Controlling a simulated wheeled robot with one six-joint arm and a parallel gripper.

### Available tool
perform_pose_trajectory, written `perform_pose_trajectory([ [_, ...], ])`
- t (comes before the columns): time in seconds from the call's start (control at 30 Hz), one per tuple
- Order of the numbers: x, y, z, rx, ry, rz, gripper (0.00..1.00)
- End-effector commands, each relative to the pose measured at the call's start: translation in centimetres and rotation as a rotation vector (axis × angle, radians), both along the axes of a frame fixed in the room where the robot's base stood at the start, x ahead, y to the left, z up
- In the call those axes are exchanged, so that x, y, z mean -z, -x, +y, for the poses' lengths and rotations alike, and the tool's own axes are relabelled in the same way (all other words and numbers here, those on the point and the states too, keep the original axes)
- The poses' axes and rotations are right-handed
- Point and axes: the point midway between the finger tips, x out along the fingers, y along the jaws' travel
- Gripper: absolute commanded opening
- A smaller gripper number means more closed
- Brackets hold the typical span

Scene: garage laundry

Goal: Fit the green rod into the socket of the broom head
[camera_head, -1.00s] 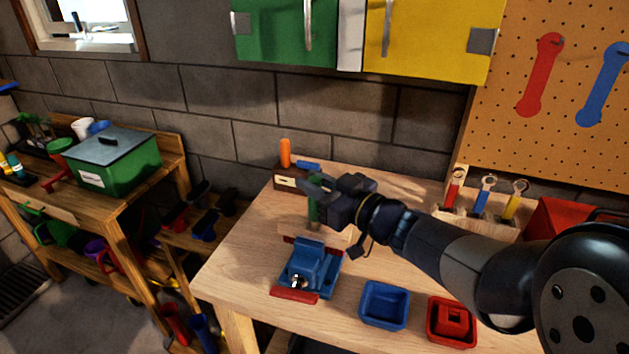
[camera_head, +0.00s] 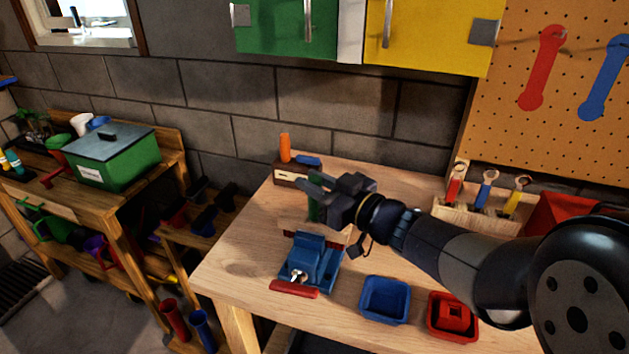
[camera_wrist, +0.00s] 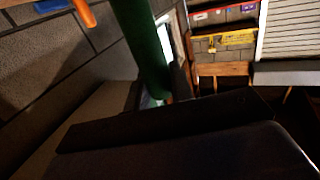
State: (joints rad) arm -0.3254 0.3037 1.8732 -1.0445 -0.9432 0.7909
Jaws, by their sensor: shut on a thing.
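My gripper (camera_head: 314,193) reaches in from the right and is shut on the rod. In the wrist view the green rod (camera_wrist: 140,45) runs down from the top edge to the dark gripper finger (camera_wrist: 165,125). A pale wooden block, seemingly the broom head (camera_head: 332,237), shows behind the vise, beside its dark red jaw edges. Its socket cannot be made out. I cannot tell whether the rod's lower end touches the block.
A blue bin (camera_head: 385,299) and a red bin (camera_head: 452,316) stand at the bench's front right. A drawer box (camera_head: 291,174) with an orange cylinder (camera_head: 285,148) sits behind the gripper. A rack of wrenches (camera_head: 485,208) stands at the back right.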

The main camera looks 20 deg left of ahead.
Motion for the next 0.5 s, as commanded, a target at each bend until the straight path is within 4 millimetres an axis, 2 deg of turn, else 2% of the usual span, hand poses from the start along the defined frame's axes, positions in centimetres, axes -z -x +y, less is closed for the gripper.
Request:
perform_pose_trajectory([
  [0.17, -0.01, 0.0, 0.0, 0.0, 0.0, 0.0, 0.0],
  [0.2, -0.01, 0.0, 0.0, 0.0, 0.0, 0.0, 0.23],
  [0.5, -0.02, -0.01, 0.0, 0.0, 0.0, 0.0, 0.47],
])
